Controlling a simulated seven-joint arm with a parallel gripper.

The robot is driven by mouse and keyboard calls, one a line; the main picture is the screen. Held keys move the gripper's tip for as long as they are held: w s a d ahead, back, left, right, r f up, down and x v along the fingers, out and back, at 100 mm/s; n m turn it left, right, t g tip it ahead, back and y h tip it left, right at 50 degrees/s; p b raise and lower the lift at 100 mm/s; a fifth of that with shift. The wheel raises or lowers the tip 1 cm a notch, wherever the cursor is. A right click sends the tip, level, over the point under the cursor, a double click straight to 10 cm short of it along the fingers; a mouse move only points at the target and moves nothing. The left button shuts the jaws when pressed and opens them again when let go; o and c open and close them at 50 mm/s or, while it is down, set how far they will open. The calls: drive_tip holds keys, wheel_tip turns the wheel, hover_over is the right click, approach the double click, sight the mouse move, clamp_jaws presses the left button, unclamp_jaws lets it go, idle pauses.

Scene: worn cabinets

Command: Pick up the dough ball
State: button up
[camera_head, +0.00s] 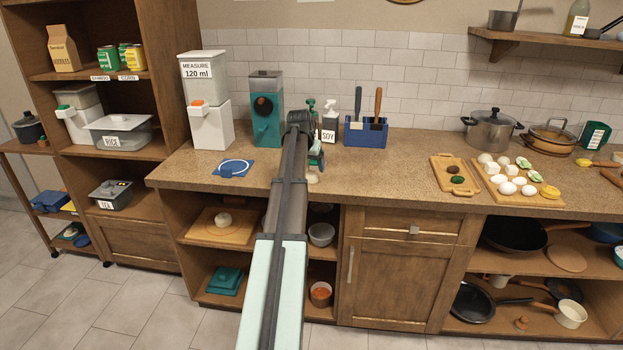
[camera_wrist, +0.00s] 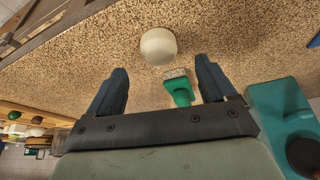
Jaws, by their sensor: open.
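A pale, rounded lump that looks like the dough ball (camera_wrist: 158,46) sits on the speckled counter in the wrist view. In the head view a small pale lump (camera_head: 312,177) shows near the counter's front edge, just below my gripper (camera_head: 316,155), partly hidden by my arm. Another pale round lump (camera_head: 223,218) lies on a wooden board on the lower shelf.
A teal dispenser (camera_head: 267,105), a soy bottle (camera_head: 329,125) and a blue utensil holder (camera_head: 366,132) stand at the back. A board with eggs (camera_head: 515,180) is at right.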

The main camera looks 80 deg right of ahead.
sight(313, 178)
drive_tip(key=shift+x, duration=2.9)
drive_tip(key=c, duration=1.1)
